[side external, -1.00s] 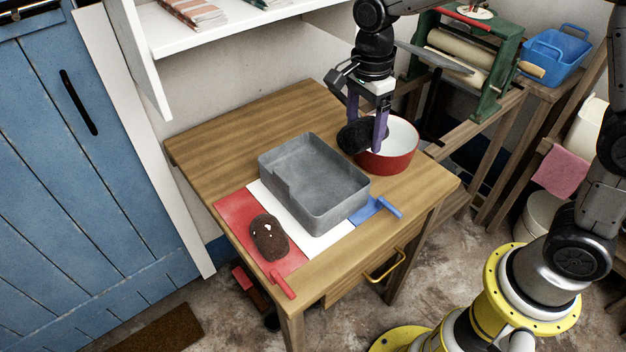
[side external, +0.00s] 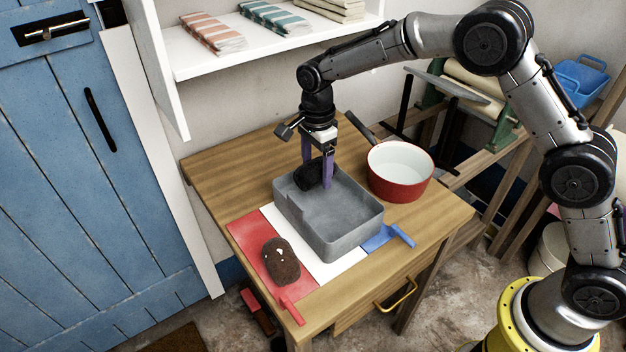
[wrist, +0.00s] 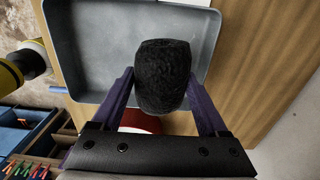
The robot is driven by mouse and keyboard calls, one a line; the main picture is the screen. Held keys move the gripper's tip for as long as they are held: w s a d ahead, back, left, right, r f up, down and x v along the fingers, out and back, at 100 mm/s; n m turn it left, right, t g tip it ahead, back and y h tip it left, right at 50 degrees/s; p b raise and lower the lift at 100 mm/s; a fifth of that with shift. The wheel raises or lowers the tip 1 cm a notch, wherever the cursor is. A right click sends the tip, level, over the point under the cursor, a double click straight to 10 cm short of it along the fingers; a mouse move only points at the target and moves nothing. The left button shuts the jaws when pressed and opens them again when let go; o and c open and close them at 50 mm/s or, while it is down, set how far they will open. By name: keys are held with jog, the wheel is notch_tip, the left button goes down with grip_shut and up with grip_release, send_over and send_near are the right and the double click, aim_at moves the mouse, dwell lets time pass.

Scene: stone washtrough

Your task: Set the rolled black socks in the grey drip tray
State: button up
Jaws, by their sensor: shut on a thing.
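The rolled black socks (side external: 308,175) are a dark fuzzy roll between the purple fingers of my gripper (side external: 318,178). In the wrist view the socks (wrist: 163,75) sit between both fingers of my gripper (wrist: 163,95), which is shut on them. The grey drip tray (side external: 350,232) is a rectangular open box on the wooden table. The socks are over its back left part. The tray (wrist: 85,97) shows behind them in the wrist view. I cannot tell whether the socks touch the tray floor.
A red pan (side external: 400,188) with a white inside stands right of the tray. A brown spotted lump (side external: 281,262) lies on a red mat (side external: 245,232) in front left. A blue-handled thing (side external: 388,238) lies right of the tray. A shelf (side external: 225,65) hangs behind.

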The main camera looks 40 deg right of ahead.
aim_at(313, 161)
jog(key=shift+w+a+f, duration=0.1)
jog(key=shift+w+f, duration=0.4)
jog(key=shift+f, duration=1.6)
jog(key=shift+f, duration=0.1)
jog(key=o, duration=1.4)
jog(key=shift+c, duration=0.2)
notch_tip(313, 161, up, 12)
jog(key=shift+r, duration=0.15)
